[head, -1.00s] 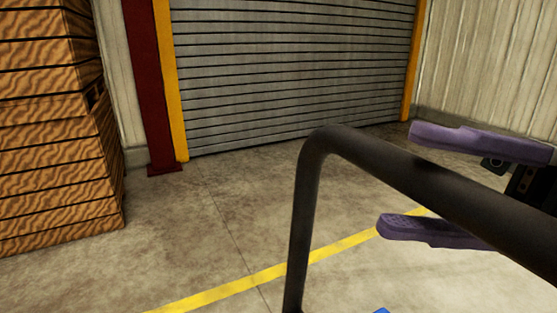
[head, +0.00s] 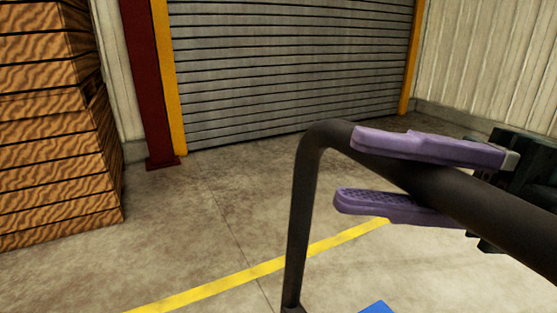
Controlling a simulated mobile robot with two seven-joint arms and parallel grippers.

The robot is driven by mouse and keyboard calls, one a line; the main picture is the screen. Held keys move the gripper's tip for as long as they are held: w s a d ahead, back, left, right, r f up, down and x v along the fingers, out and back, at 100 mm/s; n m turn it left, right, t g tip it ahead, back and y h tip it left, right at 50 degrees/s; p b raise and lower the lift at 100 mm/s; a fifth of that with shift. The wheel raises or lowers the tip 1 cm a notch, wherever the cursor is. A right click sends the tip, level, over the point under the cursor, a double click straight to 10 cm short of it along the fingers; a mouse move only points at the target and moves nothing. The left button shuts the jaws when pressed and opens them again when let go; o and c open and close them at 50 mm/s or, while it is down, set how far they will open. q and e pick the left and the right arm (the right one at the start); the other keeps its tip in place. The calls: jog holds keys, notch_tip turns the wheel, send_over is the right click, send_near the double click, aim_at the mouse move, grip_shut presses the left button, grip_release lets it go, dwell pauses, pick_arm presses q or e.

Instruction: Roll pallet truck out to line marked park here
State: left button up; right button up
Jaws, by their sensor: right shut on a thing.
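The pallet truck's black tubular handle (head: 304,210) rises at the lower centre and bends off to the lower right. My right gripper (head: 352,170), with two purple fingers, is shut on the handle's top bar, one finger above and one below it. A small blue patch (head: 377,307), perhaps part of the truck, shows at the bottom edge. A yellow floor line (head: 235,284) runs diagonally behind the handle. No "park here" lettering can be read. My left gripper is out of view.
A stack of wooden crates (head: 55,130) stands at the left. A closed grey roller shutter (head: 290,70) with yellow edges is at the back, beside a dark red post (head: 147,80). The concrete floor between is clear.

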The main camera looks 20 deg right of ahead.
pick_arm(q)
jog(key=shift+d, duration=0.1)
pick_arm(e)
grip_shut()
dwell(0.8)
